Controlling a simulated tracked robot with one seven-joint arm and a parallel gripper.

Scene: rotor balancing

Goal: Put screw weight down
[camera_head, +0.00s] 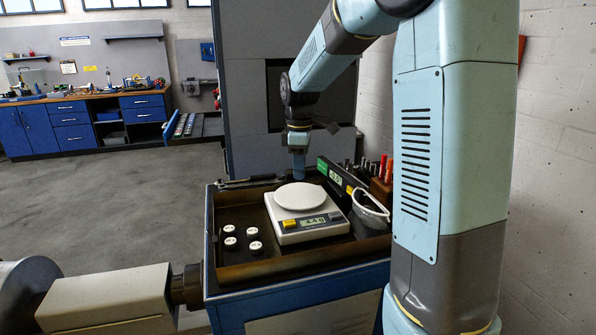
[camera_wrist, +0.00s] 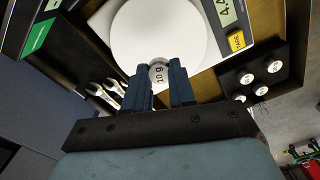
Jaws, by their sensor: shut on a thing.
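The screw weight (camera_wrist: 157,72), a small pale cylinder marked "10 g", is between the fingertips of my gripper (camera_wrist: 160,78) in the wrist view. My gripper is shut on it. In the head view, my gripper (camera_head: 299,172) points down at the far side of the scale's round white pan (camera_head: 300,197); the weight is too small to make out there. The pan (camera_wrist: 133,38) also shows behind the weight in the wrist view. I cannot tell whether weight and pan touch. The scale (camera_head: 311,235) has a lit display starting with "4.4".
A black holder (camera_head: 241,255) with several white-topped weights stands left of the scale, inside a brown-rimmed tray (camera_head: 305,262). Safety glasses (camera_head: 371,207), a green-faced box (camera_head: 335,175) and upright tools (camera_head: 386,168) crowd the right. Wrenches (camera_wrist: 105,92) lie near the pan.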

